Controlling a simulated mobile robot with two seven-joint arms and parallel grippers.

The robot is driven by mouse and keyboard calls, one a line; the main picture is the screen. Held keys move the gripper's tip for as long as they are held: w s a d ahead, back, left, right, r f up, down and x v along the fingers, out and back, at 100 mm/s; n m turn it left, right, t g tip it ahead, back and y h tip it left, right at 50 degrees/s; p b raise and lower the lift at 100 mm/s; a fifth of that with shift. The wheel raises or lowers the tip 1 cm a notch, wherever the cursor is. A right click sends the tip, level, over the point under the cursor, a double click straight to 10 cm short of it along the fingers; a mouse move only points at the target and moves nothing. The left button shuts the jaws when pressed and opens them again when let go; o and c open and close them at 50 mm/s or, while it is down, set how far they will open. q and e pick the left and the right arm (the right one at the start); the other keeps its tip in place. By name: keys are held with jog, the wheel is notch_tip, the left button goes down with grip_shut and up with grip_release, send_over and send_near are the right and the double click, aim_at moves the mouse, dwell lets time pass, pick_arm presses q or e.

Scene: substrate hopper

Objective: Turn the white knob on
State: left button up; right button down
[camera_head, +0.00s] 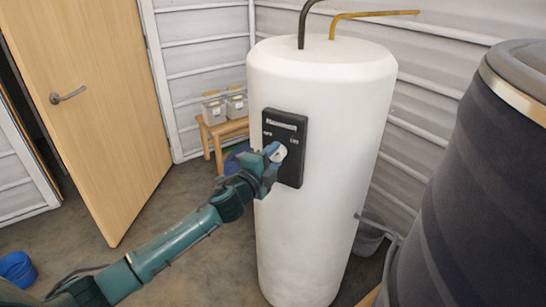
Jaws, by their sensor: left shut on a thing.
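The white knob (281,153) sits on a black control panel (293,124) on the front of a tall white cylindrical tank (325,220). My left gripper (274,152) is at the knob from its left side and is shut on it. The fingers hide part of the knob, so I cannot tell which way it points. Small white lettering shows on the panel above the knob, too small to read with certainty. My right gripper is not in view.
A large dark barrel (470,190) stands close on the right. A wooden door (95,100) stands at the left. A small wooden stool (222,130) with grey containers is behind the tank.

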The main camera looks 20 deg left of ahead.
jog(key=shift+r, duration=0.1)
pick_arm(q)
jog(key=o, duration=1)
jog(key=b+v, duration=0.1)
jog(key=v, duration=1.2)
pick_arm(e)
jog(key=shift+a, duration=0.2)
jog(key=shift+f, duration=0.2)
